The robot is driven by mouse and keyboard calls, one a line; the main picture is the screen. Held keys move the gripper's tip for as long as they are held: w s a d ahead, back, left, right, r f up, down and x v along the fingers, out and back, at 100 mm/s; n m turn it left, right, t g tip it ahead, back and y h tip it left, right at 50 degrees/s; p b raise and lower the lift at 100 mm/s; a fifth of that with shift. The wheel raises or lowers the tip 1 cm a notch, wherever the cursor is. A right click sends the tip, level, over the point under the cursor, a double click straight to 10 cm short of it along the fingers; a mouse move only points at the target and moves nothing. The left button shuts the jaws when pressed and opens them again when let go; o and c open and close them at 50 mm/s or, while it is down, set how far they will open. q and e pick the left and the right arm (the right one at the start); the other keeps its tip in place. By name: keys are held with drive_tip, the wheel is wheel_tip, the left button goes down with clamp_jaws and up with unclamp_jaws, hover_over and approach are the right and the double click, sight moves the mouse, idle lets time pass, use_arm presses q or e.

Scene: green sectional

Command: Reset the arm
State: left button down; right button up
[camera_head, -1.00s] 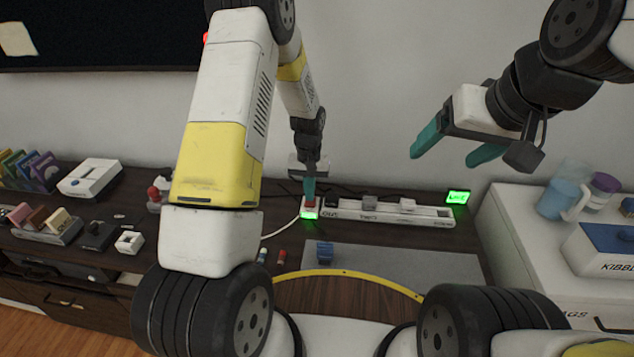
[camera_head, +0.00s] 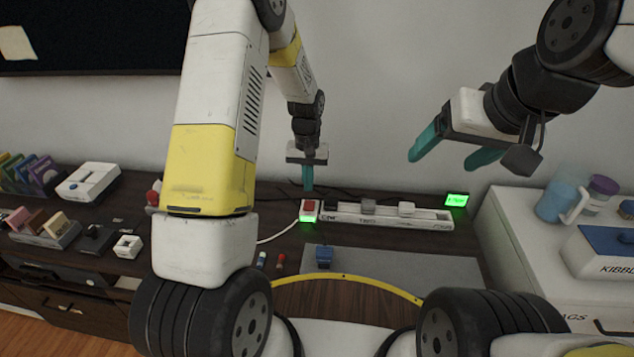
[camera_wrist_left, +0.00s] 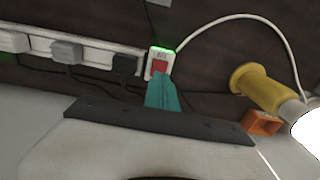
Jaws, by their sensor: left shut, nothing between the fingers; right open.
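My left gripper (camera_head: 307,178) is shut and empty, with its teal fingers together. In the head view it hangs above the left end of the power strip (camera_head: 432,219), apart from the red switch (camera_head: 309,206), which is lit green around its base. In the left wrist view the gripper's fingertips (camera_wrist_left: 162,92) appear just below the red switch (camera_wrist_left: 159,67). My right gripper (camera_head: 450,150) is open and empty, held high at the right in front of the wall.
Several plugs sit in the strip. A small green-lit display (camera_head: 457,200) stands at its right end. A grey mat (camera_head: 400,262) with a blue item (camera_head: 324,256) lies in front. A white cabinet (camera_head: 520,230) with a blue pitcher (camera_head: 562,201) is at right.

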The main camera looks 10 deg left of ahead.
use_arm(q)
drive_tip(key=shift+r, duration=0.1)
drive_tip(key=s+a+r+t, duration=0.1)
drive_tip(key=s+r, duration=0.2)
drive_tip(key=r, duration=0.4)
drive_tip(key=s+r+t+h, duration=0.1)
drive_tip(key=s+r, duration=0.2)
drive_tip(key=r, duration=0.4)
drive_tip(key=s+a+r+t, duration=0.1)
drive_tip(key=s+r, duration=0.2)
drive_tip(key=r, duration=0.4)
drive_tip(key=s+r+t, duration=0.1)
drive_tip(key=s+r, duration=0.1)
drive_tip(key=s, duration=0.3)
drive_tip(key=s+r+t, duration=0.1)
drive_tip(key=s+r, duration=0.2)
drive_tip(key=s, duration=0.3)
drive_tip(key=s+r+t+h, duration=0.1)
drive_tip(key=s+r, duration=0.2)
drive_tip(key=s, duration=0.3)
drive_tip(key=shift+a+m, duration=0.15)
drive_tip(key=shift+m, duration=0.15)
